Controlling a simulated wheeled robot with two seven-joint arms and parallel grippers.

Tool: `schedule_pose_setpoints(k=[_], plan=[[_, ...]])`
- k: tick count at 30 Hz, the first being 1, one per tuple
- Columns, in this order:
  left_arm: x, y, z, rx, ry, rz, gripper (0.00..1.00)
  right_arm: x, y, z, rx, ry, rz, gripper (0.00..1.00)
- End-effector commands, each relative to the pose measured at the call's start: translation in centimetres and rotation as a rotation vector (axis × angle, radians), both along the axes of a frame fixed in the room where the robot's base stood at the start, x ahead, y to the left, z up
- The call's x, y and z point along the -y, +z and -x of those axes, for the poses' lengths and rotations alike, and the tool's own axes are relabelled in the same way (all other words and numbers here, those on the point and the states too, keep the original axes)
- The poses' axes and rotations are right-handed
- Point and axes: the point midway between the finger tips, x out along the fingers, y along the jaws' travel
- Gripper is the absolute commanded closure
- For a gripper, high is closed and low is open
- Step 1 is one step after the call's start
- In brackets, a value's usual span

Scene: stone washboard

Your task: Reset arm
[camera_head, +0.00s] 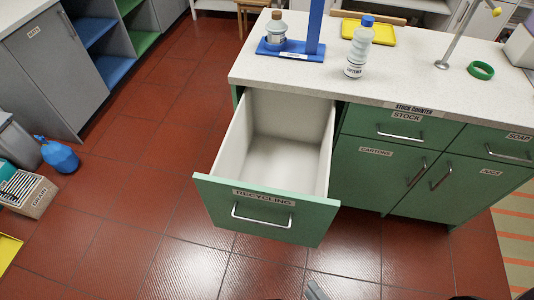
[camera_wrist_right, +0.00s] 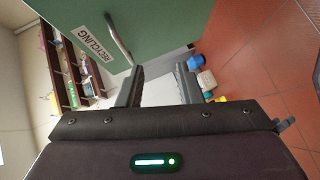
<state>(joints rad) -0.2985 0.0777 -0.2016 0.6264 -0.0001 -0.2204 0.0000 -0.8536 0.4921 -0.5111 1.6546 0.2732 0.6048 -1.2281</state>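My right gripper (camera_wrist_right: 158,80) is open in the right wrist view, its two dark fingers apart with nothing between them. In the head view only a grey fingertip of it (camera_head: 316,290) shows at the bottom edge, in front of and below the drawer. The green RECYCLING drawer (camera_head: 265,212) is pulled out and its white inside is empty. Its front (camera_wrist_right: 150,25) and metal handle (camera_wrist_right: 119,38) show in the right wrist view, beyond the fingers and apart from them. My left gripper is not in view.
The stone counter (camera_head: 400,82) holds a blue stand (camera_head: 290,50), a white bottle with a blue cap (camera_head: 359,48), a yellow tray (camera_head: 382,32) and a green ring (camera_head: 481,70). A blue jug (camera_head: 60,156) and a DRAIN crate (camera_head: 38,199) stand at left. The red floor between is clear.

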Motion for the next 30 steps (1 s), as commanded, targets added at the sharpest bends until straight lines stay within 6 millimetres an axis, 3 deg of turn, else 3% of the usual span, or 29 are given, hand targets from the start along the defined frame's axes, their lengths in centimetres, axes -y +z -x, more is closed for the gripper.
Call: schedule_pose_setpoints(k=[8, 14, 18, 21, 24, 30], plan=[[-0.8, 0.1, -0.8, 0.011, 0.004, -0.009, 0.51, 3.6, -7.7, -0.9, -0.250, -0.138, -0.048, 0.68], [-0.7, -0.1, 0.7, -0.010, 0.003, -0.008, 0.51, 8.3, -16.7, -0.6, -0.573, -0.401, -0.148, 0.68], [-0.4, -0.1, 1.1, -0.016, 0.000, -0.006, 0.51, 11.2, -24.3, 2.2, -0.895, -0.753, -0.300, 0.68], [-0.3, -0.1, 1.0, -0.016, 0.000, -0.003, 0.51, 11.4, -27.7, 5.0, -1.079, -0.988, -0.400, 0.68], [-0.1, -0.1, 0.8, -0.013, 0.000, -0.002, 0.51, 10.9, -29.5, 7.4, -1.204, -1.164, -0.468, 0.68], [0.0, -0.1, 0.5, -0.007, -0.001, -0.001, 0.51, 10.0, -30.6, 9.5, -1.300, -1.312, -0.518, 0.68]])
